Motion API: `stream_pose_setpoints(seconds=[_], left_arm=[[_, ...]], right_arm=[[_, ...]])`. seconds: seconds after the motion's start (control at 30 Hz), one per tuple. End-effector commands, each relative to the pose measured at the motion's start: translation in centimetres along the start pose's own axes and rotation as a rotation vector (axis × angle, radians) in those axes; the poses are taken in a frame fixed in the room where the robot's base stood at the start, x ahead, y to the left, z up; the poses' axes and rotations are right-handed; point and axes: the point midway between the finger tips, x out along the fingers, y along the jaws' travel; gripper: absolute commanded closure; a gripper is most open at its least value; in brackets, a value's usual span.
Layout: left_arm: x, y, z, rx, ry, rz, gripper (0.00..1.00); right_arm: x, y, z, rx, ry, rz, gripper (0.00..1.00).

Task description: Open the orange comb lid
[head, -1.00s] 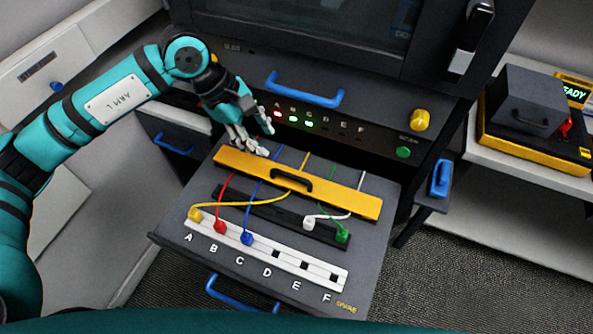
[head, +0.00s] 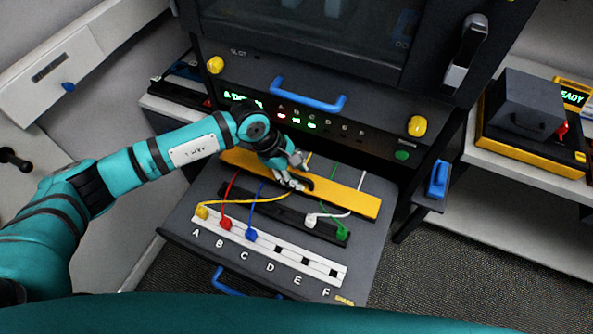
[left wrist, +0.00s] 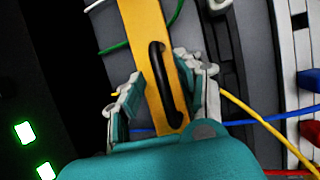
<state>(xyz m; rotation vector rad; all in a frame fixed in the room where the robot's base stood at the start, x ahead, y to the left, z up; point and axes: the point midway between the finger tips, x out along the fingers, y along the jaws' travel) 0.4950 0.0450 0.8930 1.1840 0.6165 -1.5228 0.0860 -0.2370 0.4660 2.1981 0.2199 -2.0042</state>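The orange comb lid (head: 345,198) is a long yellow-orange bar lying flat across the grey drawer panel, over the cables. It also shows in the left wrist view (left wrist: 141,28). Its black arched handle (left wrist: 154,75) stands near the middle of the bar. My left gripper (head: 292,181) is over the handle and partly hides it in the head view. In the left wrist view its fingers (left wrist: 160,78) are spread on either side of the handle, with visible gaps. I cannot tell how high the fingertips are above the lid. My right gripper is not in view.
Yellow, red and blue plugs (head: 251,235) sit at A, B and C of the white socket strip (head: 289,258). White and green plugs (head: 342,233) lie on a black strip. The machine front with a blue handle (head: 306,95) rises behind the panel.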

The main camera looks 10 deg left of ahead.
Motion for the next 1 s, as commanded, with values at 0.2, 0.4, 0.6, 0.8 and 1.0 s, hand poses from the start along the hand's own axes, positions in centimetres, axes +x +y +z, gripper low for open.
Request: stream_pose_setpoints(seconds=[0.2, 0.4, 0.6, 0.8, 1.0], left_arm=[[0.0, 0.0, 0.0, 0.000, 0.000, -0.001, 0.70], [0.0, 0.0, 0.0, 0.000, 0.000, -0.001, 0.96], [0.0, 0.0, 0.0, 0.000, 0.000, -0.001, 1.00], [0.1, 0.8, -0.1, -0.035, 0.002, -0.082, 1.00], [-0.4, 0.9, 0.2, -0.048, 0.000, -0.116, 1.00]], right_arm=[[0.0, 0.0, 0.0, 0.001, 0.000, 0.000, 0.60], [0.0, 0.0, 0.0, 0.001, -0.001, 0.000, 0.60], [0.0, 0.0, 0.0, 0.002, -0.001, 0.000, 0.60], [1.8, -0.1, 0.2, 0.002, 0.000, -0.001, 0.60], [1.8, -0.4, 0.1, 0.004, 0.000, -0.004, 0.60]])
